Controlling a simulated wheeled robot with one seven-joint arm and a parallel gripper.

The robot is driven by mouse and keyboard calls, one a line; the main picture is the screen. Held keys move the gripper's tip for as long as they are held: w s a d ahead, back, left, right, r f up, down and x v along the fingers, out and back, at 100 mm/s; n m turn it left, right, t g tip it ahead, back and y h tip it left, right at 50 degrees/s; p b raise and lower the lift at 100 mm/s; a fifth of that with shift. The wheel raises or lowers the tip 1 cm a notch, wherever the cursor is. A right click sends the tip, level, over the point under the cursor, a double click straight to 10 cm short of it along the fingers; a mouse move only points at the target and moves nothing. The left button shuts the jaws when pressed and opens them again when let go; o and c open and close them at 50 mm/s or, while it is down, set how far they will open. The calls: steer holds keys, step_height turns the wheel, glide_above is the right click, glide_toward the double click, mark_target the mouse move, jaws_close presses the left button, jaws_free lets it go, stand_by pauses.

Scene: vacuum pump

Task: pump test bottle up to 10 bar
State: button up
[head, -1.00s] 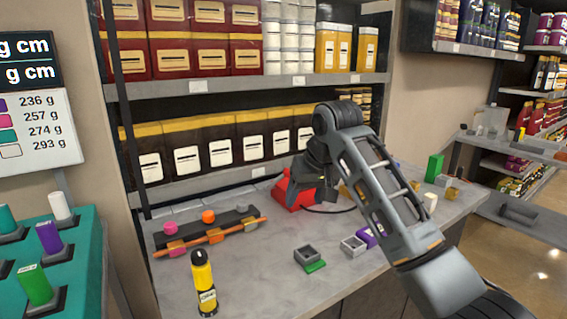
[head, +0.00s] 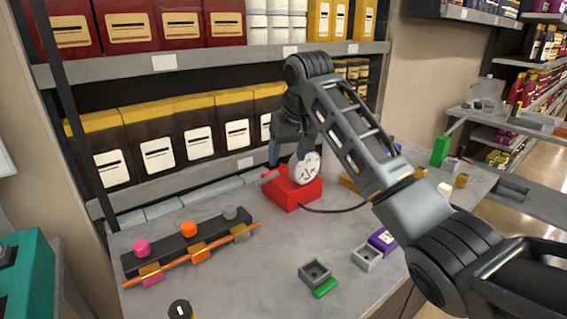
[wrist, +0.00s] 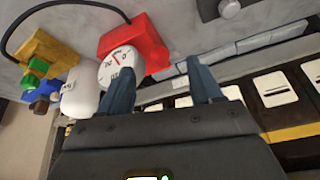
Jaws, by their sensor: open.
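The red pump (head: 290,194) stands on the grey counter near the shelf wall, with a round white dial gauge (head: 305,168) on it. A small red part, perhaps its handle, sticks out at its left. My gripper (head: 285,158) is beside and behind the gauge, its fingertips partly hidden. In the wrist view my gripper (wrist: 160,65) is open, and a red pump part (wrist: 161,70) shows between the fingers; contact cannot be told. The gauge (wrist: 120,68) is beside one finger, its reading unclear.
A dark rack (head: 190,239) with coloured knobs and an orange rod lies left on the counter. Small grey trays (head: 315,273), a purple box (head: 382,240) and a green block (head: 440,152) lie to the right. Shelves of packages (head: 160,150) rise behind. The counter's middle is clear.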

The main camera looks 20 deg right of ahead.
mark_target(285, 165)
steer(key=shift+x, duration=2.35)
jaws_close()
